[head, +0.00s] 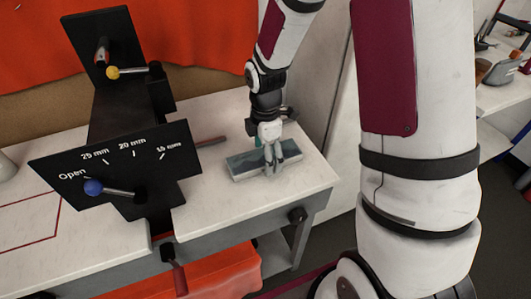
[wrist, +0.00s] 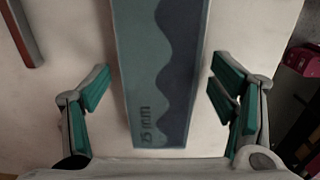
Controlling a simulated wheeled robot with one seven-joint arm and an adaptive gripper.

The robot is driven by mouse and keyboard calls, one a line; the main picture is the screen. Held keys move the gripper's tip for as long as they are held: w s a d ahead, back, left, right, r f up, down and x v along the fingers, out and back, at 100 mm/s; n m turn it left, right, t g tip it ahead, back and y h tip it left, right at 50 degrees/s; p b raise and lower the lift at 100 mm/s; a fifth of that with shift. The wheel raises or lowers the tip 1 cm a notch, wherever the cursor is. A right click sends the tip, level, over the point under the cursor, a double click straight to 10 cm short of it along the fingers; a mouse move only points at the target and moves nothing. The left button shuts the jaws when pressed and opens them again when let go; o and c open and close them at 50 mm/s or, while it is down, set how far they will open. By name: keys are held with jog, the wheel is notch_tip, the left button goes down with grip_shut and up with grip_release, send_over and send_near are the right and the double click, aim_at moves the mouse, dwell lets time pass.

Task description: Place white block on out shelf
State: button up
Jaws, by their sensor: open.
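A grey-blue block (head: 242,168) with a darker wavy pattern lies on the right part of the white worktop (head: 225,115). In the wrist view the block (wrist: 140,60) bears the mark "25 mm". My gripper (head: 270,172) is above the block, pointing down. In the wrist view my gripper (wrist: 160,82) is open, with one teal-padded finger on each side of the block and gaps to both sides. I see no plainly white block, and no shelf is marked as out.
A black fixture with a scale plate (head: 115,165) marked "Open", "25 mm" and "20 mm" stands left of the block. It has a blue-knobbed lever (head: 95,187) and a yellow-knobbed lever (head: 114,72). White shelving (head: 510,93) with tools stands at the far right.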

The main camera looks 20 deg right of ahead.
jog(key=shift+r, duration=0.1)
notch_tip(320, 180, up, 12)
jog(key=s+r+m+t, duration=0.2)
jog(key=s+r+m, duration=0.4)
jog(key=s+m, duration=0.3)
jog(key=s+r+m+t, duration=0.2)
jog(key=s+r+m, duration=0.5)
jog(key=s+m, duration=0.2)
jog(key=shift+s+a+r+t, duration=0.25)
jog(key=shift+s+a+t, duration=0.2)
jog(key=shift+s, duration=0.75)
